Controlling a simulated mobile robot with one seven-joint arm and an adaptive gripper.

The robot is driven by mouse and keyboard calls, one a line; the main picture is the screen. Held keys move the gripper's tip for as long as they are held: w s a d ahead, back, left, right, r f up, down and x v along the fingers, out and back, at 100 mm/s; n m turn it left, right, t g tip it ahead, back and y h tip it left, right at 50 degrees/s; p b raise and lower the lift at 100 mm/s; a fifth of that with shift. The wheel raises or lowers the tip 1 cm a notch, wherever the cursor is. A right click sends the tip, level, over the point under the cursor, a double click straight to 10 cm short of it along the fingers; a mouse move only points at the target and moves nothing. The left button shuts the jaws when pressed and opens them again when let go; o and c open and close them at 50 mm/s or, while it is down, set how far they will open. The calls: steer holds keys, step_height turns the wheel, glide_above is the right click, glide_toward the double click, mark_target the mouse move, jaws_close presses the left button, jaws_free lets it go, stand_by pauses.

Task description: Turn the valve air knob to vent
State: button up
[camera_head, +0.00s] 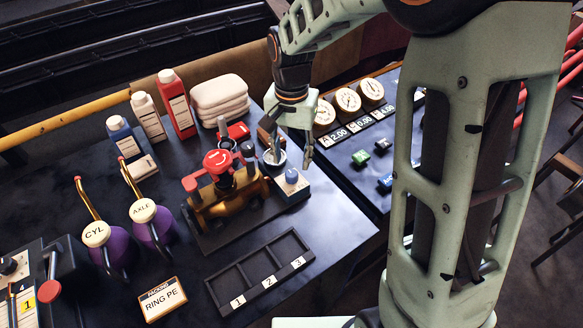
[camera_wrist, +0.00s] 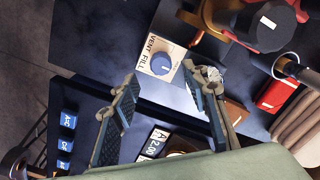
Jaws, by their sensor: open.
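The valve air knob (camera_head: 291,175) is a round blue knob on a small pale block beside the brass and red valve assembly (camera_head: 228,190). In the wrist view the blue knob (camera_wrist: 161,64) sits on a white plate (camera_wrist: 146,56) lettered VENT and FILL. A pale pointer mark shows on it, but I cannot tell which word it points to. My gripper (camera_head: 291,158) is open and empty, above and just behind the knob. In the wrist view its two fingertips (camera_wrist: 160,76) are spread, with the knob lying beyond the gap between them, apparently untouched.
Purple oil cans (camera_head: 152,222), a numbered tray (camera_head: 260,270), bottles (camera_head: 178,105) and a stack of pale cloths (camera_head: 220,97) stand on the dark bench. Round gauges (camera_head: 347,100) stand behind to the right. The red-topped valve is close to the knob's left.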

mark_target(292, 174)
step_height(292, 174, down, 6)
steer(key=shift+r, duration=0.1)
steer(key=shift+c, duration=0.7)
jaws_close()
